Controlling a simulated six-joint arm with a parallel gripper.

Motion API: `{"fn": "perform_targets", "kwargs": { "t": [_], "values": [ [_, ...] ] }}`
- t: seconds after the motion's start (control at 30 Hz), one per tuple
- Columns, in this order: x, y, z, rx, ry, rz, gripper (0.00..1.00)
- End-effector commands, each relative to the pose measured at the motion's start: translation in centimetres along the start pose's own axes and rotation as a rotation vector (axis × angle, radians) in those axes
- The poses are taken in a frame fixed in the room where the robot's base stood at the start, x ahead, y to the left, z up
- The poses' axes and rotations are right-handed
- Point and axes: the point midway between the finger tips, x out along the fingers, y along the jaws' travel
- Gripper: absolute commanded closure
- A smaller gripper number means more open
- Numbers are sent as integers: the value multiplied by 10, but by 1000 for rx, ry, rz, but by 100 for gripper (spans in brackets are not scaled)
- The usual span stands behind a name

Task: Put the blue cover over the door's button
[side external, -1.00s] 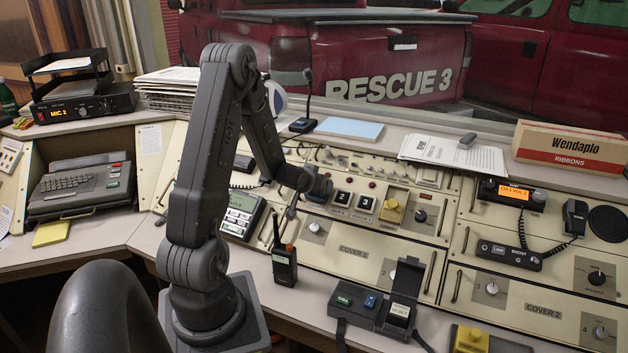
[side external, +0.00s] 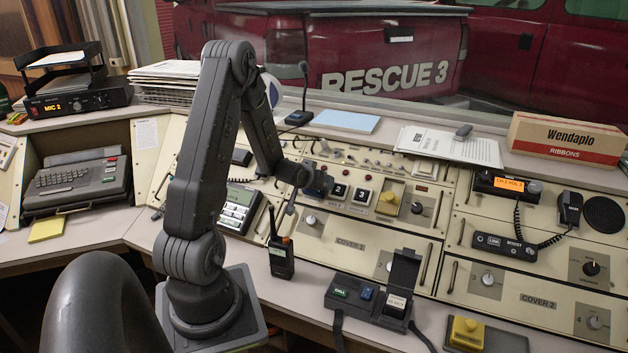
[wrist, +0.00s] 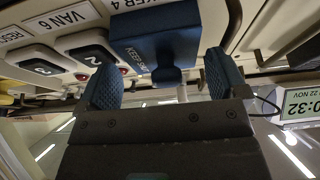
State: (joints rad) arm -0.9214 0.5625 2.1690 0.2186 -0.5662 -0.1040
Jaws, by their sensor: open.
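The blue cover (wrist: 155,42) is a box with a round knob, at the top middle of the wrist view, against the console panel. Its knob is between my gripper's (wrist: 165,85) two blue textured fingers. The fingers are open, with a visible gap on each side of the knob. In the side view my gripper (side external: 312,192) is low over the panel, left of the numbered buttons, with the blue cover (side external: 322,183) partly hidden by it. The door's button is not visible; I cannot tell whether the cover fully encloses it.
Two numbered buttons (wrist: 92,48) sit left of the cover. A yellow cover (side external: 389,203) is on the panel to the right, another (side external: 467,332) on the desk. A radio (side external: 281,256) and a button box (side external: 368,298) with raised lid stand in front.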

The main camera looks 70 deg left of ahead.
Motion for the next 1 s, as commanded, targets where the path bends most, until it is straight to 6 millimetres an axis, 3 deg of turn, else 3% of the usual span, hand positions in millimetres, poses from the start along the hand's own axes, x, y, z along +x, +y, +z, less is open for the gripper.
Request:
{"fn": "perform_targets", "kwargs": {
  "t": [0.23,0.63,1.0],
  "values": [
    [-9,-5,-1,-8,0,-11,0],
    [-66,-1,-1,-2,2,-4,0],
    [-75,0,0,-1,0,-1,0]
  ]
}}
